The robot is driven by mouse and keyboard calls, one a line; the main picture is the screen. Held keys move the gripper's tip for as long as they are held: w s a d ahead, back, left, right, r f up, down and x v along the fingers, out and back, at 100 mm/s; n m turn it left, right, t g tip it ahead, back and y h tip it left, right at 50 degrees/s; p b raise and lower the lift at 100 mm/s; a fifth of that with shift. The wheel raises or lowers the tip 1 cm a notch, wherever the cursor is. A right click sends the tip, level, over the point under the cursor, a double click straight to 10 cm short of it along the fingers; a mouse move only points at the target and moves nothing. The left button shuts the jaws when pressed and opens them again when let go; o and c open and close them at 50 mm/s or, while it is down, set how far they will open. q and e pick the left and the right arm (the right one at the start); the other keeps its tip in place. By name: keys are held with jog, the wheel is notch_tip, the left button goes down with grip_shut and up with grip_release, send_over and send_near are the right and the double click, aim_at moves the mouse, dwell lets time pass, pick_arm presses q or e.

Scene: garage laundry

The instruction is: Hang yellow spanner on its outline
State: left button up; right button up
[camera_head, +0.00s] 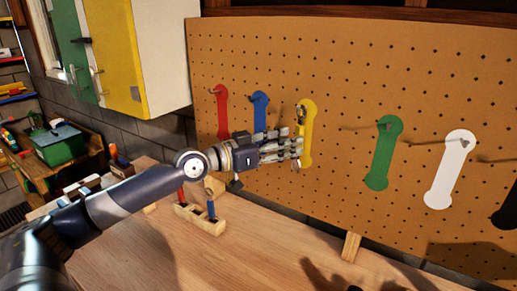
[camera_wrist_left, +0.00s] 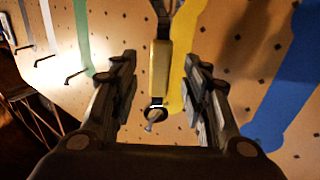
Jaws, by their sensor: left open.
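The yellow outline (camera_head: 307,120) is on the pegboard, between the blue and green ones. The yellow spanner (camera_wrist_left: 160,70) shows in the left wrist view in front of the yellow outline (camera_wrist_left: 184,60), slightly to one side of it. Its ring end is at a peg, which seems to pass through the ring. My right gripper is not in view.
Red (camera_head: 222,110), blue (camera_head: 260,112), green (camera_head: 383,155) and white (camera_head: 451,170) outlines with pegs line the pegboard (camera_head: 345,70). A wooden holder (camera_head: 186,212) with red and blue tools stands on the workbench (camera_head: 260,255) below my left arm. The bench's front middle is clear.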

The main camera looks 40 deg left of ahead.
pick_arm(q)
jog(key=v, duration=0.8)
dwell(0.4)
jog(key=shift+s, duration=0.1)
